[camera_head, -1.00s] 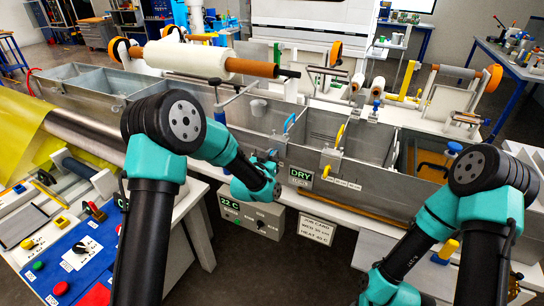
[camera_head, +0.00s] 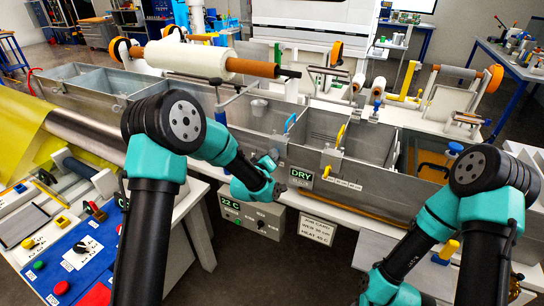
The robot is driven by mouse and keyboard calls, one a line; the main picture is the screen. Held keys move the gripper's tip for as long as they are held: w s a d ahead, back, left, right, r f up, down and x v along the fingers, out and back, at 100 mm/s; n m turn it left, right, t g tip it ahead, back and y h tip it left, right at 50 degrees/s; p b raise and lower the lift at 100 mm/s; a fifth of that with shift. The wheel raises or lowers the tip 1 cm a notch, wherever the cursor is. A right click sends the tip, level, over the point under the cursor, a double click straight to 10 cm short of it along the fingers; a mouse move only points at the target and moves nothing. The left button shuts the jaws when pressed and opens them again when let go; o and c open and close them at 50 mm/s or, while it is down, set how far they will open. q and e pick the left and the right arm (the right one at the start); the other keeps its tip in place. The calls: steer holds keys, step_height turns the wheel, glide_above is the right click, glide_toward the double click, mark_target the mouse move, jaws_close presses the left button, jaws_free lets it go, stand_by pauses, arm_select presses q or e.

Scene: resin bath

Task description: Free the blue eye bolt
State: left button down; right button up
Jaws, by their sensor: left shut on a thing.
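I cannot make out an eye bolt with certainty. An upright blue handle (camera_head: 289,123) stands on the tank just beyond the left gripper, and a yellow one (camera_head: 340,135) stands to its right. My right arm reaches down to the bottom edge, and its gripper is outside the picture.
A white roll (camera_head: 195,60) on a brown core lies above the tank's far side. A blue knob (camera_head: 454,148) sits at the tank's right. A control box (camera_head: 252,217) is below my left wrist. A blue panel with buttons (camera_head: 75,255) lies at the lower left.

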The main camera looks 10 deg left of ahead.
arm_select(q)
steer(key=shift+n, duration=0.8)
steer(key=c, duration=1.2)
jaws_free()
steer(key=v, duration=1.7)
steer(key=shift+s, duration=0.2)
steer(key=shift+a, duration=0.1)
